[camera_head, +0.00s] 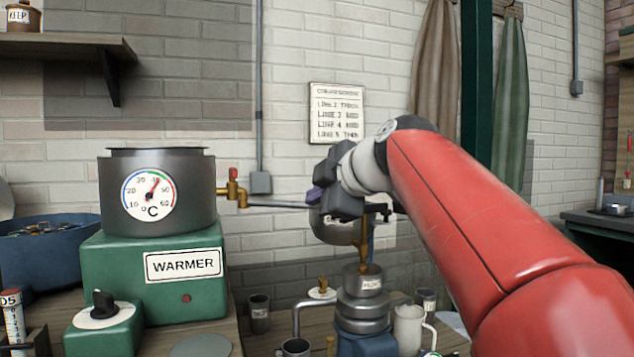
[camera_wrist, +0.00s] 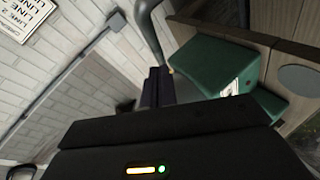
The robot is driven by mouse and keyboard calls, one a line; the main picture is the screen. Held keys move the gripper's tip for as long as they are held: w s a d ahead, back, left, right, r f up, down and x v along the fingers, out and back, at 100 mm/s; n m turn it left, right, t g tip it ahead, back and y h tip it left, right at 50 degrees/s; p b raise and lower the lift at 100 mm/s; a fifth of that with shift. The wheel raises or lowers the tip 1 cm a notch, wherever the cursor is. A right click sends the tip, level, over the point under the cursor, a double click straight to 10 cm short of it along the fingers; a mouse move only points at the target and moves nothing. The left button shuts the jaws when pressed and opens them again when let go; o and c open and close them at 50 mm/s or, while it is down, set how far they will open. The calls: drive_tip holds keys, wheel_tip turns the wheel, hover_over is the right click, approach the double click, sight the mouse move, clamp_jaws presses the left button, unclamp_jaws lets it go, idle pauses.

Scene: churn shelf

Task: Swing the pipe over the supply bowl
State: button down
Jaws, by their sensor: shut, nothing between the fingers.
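The thin grey pipe (camera_head: 280,205) runs right from a brass tap (camera_head: 235,192) on the warmer's side. Its right end is close to my gripper (camera_head: 315,194), over the left side of a rounded metal bowl (camera_head: 332,228); whether it sits fully above the bowl is hard to tell. I take this for the supply bowl; my gripper hides part of it. My gripper is shut and empty, with its dark purple fingers pointing left. In the wrist view, a grey curved tube (camera_wrist: 148,30), probably the pipe, passes close by the fingertips (camera_wrist: 160,75); contact is unclear.
The green warmer (camera_head: 150,275) with its dark pot (camera_head: 155,165) stands at left. A funnel cup (camera_head: 363,280) on a metal stack stands below my gripper. Cups and a white jug (camera_head: 410,328) crowd the bench. A wall sign (camera_head: 337,112) hangs behind.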

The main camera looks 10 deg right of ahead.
drive_tip(key=shift+w+d+f, duration=0.4)
drive_tip(key=shift+w+f, duration=0.15)
drive_tip(key=shift+w, duration=0.15)
